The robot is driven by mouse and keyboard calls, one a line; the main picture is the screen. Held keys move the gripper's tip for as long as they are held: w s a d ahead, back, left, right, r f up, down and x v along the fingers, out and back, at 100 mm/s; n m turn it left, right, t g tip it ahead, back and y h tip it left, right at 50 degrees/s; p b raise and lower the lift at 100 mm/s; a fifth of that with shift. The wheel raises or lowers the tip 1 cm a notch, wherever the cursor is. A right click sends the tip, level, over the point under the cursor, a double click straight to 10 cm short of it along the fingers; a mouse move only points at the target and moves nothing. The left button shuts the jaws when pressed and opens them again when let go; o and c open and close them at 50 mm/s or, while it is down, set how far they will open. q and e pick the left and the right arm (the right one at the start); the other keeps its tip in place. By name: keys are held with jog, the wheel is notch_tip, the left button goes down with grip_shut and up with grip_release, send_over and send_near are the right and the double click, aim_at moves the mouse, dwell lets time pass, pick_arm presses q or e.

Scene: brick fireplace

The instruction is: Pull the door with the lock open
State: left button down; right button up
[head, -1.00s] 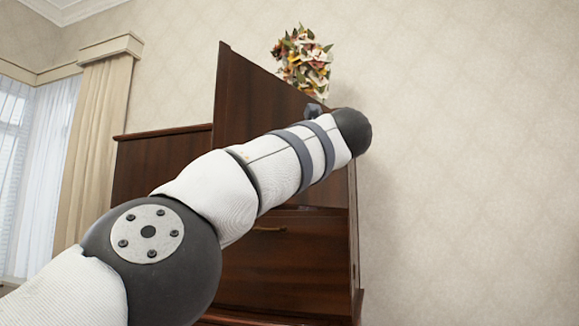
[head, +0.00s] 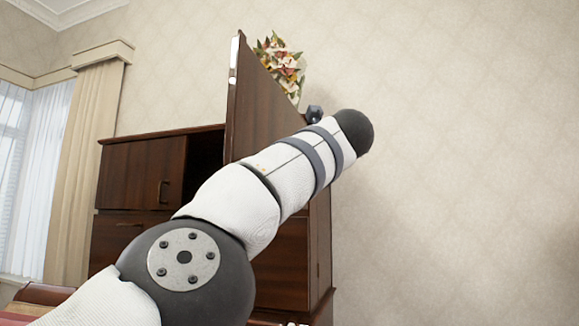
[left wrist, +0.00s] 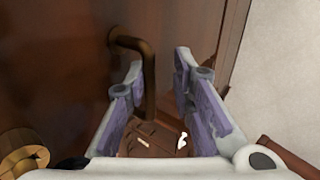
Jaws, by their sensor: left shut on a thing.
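The wooden door with the lock (head: 252,112) stands swung out from the dark brown cabinet, its edge towards me. It also shows close up in the left wrist view (left wrist: 55,60). A brass lock (left wrist: 28,152) is at the lower left there. A dark bronze handle (left wrist: 149,85) on the door lies between the fingers of my left gripper (left wrist: 158,98), which is shut on it. In the head view my left forearm crosses in front of the door and hides the gripper and handle. My right gripper is not in view.
The cabinet's left door (head: 140,175) is closed, with its own handle (head: 163,191). A dark opening (head: 204,152) shows beside it. Flowers (head: 282,65) show above the open door. A curtained window is at the left; bare wall (head: 460,150) fills the right.

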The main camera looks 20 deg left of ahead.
pick_arm(q)
jog(key=shift+w+d+f, duration=0.15)
jog(key=shift+w+d, duration=0.15)
jog(key=shift+d, duration=0.35)
jog(key=c, duration=1.7)
grip_release()
jog(key=shift+d, duration=0.1)
jog(key=v, duration=0.7)
jog(key=shift+s, duration=0.45)
jog(key=shift+d, duration=0.1)
